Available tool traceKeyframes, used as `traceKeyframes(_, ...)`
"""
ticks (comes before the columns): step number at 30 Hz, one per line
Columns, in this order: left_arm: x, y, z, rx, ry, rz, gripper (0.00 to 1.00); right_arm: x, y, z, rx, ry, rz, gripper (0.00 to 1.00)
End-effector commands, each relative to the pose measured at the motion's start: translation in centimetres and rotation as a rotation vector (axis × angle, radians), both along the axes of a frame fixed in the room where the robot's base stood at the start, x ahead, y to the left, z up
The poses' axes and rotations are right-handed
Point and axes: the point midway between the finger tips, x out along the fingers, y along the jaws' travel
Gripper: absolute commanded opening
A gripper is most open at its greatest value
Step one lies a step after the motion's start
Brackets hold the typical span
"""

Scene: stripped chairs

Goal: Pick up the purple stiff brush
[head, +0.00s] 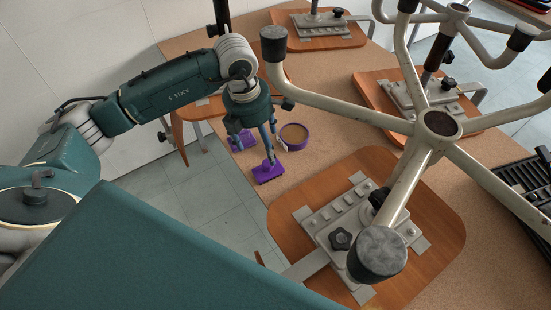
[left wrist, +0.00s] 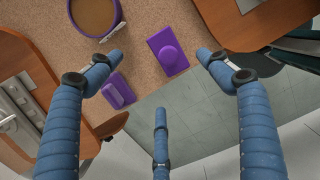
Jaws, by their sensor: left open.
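My left gripper (head: 255,147) is open and points down above the table's left edge. Two small purple block-like things lie below it. Nothing is held. My right gripper is not in view.
A round purple-rimmed thing (head: 293,137) lies just right of the blocks. Wooden seats with metal plates (head: 440,230) surround them. A pale metal chair base (head: 438,124) stands over the right of the table. The tiled floor (head: 205,190) drops off left.

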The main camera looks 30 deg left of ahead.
Motion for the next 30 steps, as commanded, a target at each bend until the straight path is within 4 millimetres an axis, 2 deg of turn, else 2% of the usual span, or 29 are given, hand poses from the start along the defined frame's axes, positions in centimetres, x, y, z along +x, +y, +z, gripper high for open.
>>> traceKeyframes(7,0.3,-0.3,-3.8,0.001,0.005,0.000,0.78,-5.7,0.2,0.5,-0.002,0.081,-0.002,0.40)
traceKeyframes(11,0.5,-0.4,-4.7,0.001,0.003,0.001,0.78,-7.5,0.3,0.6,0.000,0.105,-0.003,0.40)
traceKeyframes(14,0.6,-0.5,-5.5,0.000,0.005,0.001,0.78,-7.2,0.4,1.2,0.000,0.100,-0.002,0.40)
traceKeyframes(18,1.0,-0.8,-7.5,0.000,0.009,0.001,0.78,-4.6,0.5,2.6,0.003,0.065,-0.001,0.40)
traceKeyframes(22,1.3,-1.0,-9.3,-0.002,0.005,0.001,0.78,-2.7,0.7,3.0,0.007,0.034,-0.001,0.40)
traceKeyframes(26,1.4,-0.9,-9.9,0.000,0.004,0.001,0.78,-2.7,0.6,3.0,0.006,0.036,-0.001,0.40)
traceKeyframes(30,1.4,-0.9,-10.0,0.000,0.002,0.001,0.78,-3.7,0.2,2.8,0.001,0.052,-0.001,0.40)
